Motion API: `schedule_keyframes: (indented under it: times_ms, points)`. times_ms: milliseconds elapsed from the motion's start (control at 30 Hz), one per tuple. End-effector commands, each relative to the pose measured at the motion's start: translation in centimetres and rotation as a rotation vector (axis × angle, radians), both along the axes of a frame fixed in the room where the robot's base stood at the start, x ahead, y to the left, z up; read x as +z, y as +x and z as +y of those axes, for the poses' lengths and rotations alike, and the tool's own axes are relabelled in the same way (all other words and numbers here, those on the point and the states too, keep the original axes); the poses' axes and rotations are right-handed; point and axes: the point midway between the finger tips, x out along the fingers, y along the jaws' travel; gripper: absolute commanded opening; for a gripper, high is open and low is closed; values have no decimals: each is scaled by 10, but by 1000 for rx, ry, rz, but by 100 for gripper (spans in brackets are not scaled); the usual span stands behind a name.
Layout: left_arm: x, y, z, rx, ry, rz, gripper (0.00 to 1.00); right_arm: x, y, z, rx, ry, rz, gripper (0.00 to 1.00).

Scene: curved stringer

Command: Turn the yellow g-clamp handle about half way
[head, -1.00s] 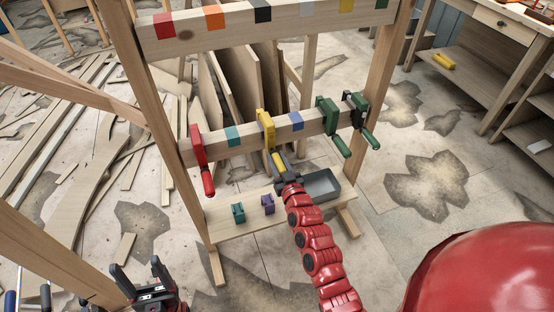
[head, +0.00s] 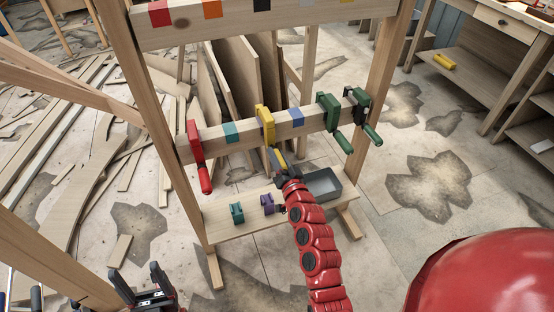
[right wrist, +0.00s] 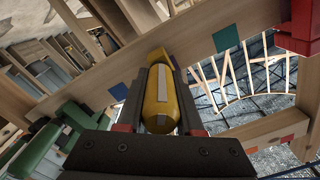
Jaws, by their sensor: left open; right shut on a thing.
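The yellow g-clamp (head: 265,122) hangs on the middle rail of a wooden rack, between a teal and a blue patch. Its yellow handle (head: 277,159) points down and towards me. My right gripper (head: 282,171) is shut on the handle from below. In the right wrist view the handle (right wrist: 161,100) lies lengthwise between the two dark fingers (right wrist: 160,85); its grey-white stripe faces the camera. My left gripper (head: 138,277) is open and empty at the lower left, away from the rack.
Teal (head: 237,212) and purple (head: 267,203) clamps and a grey tray (head: 323,187) sit on the lower shelf.

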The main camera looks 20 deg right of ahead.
Motion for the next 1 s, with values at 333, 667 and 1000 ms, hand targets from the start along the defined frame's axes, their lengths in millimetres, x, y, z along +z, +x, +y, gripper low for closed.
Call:
schedule_keyframes:
  times_ms: [333,667,1000]
  points:
    - [-16,0,0,0,0,0,70,-1,0,-2,-3,331,7,0]
    - [-22,0,0,0,0,0,70,-1,0,-3,-1,636,19,0]
    - [-23,0,0,0,0,0,70,-2,0,-3,-3,868,25,0]
